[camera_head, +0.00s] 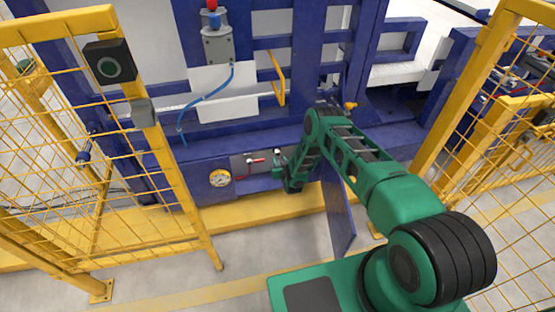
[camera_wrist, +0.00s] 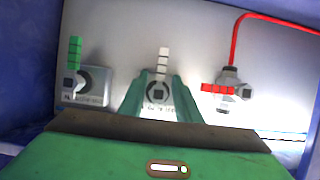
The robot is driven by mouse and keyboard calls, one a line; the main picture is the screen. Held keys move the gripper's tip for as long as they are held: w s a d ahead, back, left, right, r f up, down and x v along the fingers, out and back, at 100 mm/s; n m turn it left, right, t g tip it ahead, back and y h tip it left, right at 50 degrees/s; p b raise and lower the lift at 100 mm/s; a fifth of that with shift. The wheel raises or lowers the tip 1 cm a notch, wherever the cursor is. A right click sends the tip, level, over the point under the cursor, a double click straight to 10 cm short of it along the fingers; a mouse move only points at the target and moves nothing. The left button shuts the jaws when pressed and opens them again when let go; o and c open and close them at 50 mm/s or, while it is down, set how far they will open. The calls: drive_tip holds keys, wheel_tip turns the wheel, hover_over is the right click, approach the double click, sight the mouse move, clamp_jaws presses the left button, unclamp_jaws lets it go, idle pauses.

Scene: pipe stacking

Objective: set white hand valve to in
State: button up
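The white hand valve (camera_wrist: 162,65) is in the middle of the wrist view, its segmented white lever pointing up in the picture. My gripper (camera_wrist: 160,82) is in front of it, one green finger on each side of the valve body. The fingers stand apart with a gap between them; contact with the lever cannot be told. In the head view my gripper (camera_head: 285,182) is low at the blue machine's panel, and the small white lever (camera_head: 277,152) shows just above it.
A valve with a green lever (camera_wrist: 75,55) is left of the white one, and a valve with a red lever (camera_wrist: 216,88) is right, with a red hose (camera_wrist: 236,40). Yellow mesh fences (camera_head: 95,150) flank the machine. A blue plate (camera_head: 340,215) stands beside my arm.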

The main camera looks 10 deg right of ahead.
sight(278, 158)
drive_tip(key=shift+x, duration=2.05)
clamp_jaws()
